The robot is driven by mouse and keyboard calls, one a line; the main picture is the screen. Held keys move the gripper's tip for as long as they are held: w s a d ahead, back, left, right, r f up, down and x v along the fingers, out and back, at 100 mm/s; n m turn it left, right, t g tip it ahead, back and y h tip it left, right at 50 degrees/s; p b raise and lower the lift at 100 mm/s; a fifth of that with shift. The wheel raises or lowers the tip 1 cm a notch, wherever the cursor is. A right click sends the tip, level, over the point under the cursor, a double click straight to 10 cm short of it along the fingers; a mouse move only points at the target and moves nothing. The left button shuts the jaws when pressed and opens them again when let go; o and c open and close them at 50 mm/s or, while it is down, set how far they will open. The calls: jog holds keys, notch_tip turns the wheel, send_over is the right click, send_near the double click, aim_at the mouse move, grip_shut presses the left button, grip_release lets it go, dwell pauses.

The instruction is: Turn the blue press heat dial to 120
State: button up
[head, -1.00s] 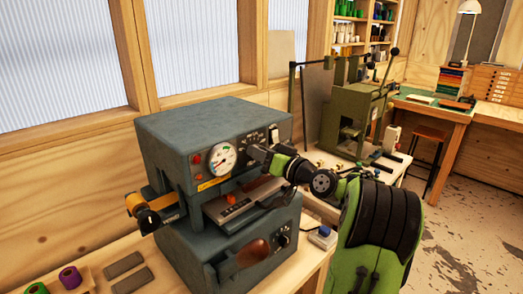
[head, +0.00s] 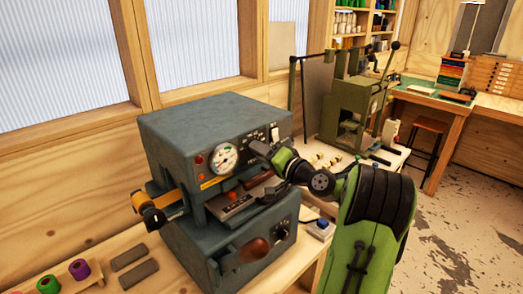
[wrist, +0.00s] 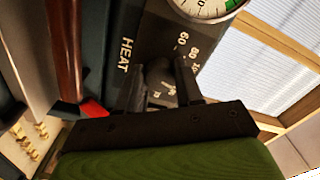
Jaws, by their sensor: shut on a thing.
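The blue-grey press (head: 190,128) stands on the bench in the head view. My gripper (head: 258,148) is at its front panel, just right of the round white gauge (head: 224,158), and hides the heat dial there. In the wrist view my gripper (wrist: 160,76) has one finger on each side of the dark heat dial (wrist: 161,72) and is shut on it. The printed HEAT label (wrist: 126,55) and the scale marks 60 and 80 show beside it. The rest of the scale and the dial's pointer are hidden or too dim to read.
A brown-handled lever (head: 255,250) and a foil roll holder (head: 152,214) jut from the press. Coloured foil rolls (head: 79,269) and grey blocks (head: 138,274) lie at the front left. A green machine (head: 352,110) stands behind at the right.

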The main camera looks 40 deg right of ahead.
dwell(0.4)
jog(key=o, duration=1)
jog(key=shift+o, duration=0.2)
jog(key=s+b, duration=0.1)
jog(key=s, duration=1.4)
jog(key=shift+s+d, duration=0.2)
jog(key=shift+s, duration=0.2)
